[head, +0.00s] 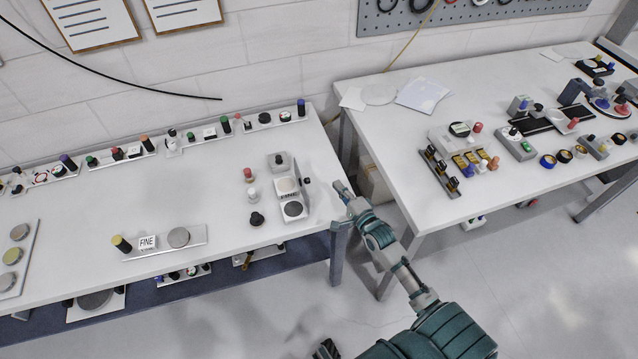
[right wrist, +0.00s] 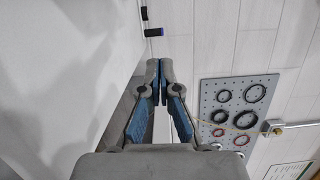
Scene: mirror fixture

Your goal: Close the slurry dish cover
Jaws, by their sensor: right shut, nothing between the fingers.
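A small light-grey unit (head: 304,211) stands near the right end of the left table. It carries a beige disc (head: 286,185), a FINE label and a dark round disc (head: 293,209). At its back a grey plate with a dark knob (head: 280,160) stands raised, which looks like the dish cover in an open position. My right gripper (head: 340,187) is just right of the unit, near the table's edge, apart from it. In the right wrist view its fingertips (right wrist: 159,66) meet with nothing between them. My left gripper is not clearly seen.
Small red, white and black knobbed pieces (head: 252,194) stand left of the unit. A FINE plate (head: 195,236) lies in front. A gap separates the left table (head: 100,225) from the right table (head: 380,130), which holds several fixtures. A pegboard (right wrist: 235,110) hangs on the wall.

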